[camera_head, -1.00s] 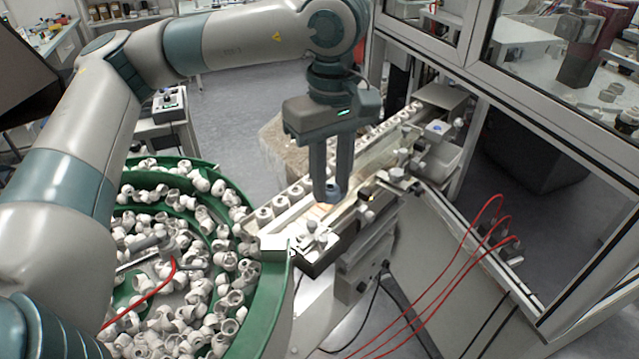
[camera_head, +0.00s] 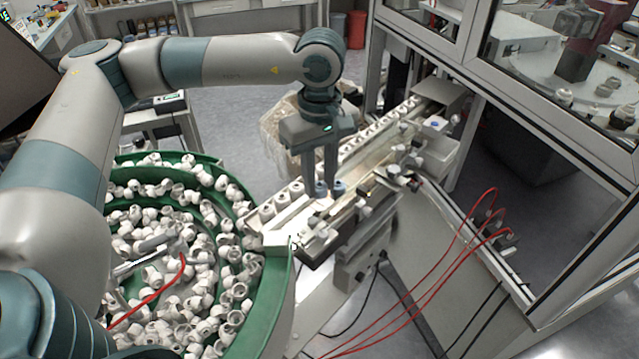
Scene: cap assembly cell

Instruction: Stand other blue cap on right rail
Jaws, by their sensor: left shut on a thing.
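My left gripper (camera_head: 322,187) points straight down over the feeder track and is shut on a small blue cap (camera_head: 321,189) between its fingertips. A second blue cap (camera_head: 339,187) stands upright just right of the fingers, on the right rail (camera_head: 349,203). The two caps are close side by side; the fingers partly hide the held one. I cannot tell whether the held cap touches the rail. My right gripper is not in view.
A green bowl feeder (camera_head: 270,318) full of white parts fills the lower left. Metal fixtures (camera_head: 398,176) stand along the track's right side. A framed glass enclosure (camera_head: 560,175) and red cables (camera_head: 447,248) are at the right. A covered bin (camera_head: 280,125) is behind the track.

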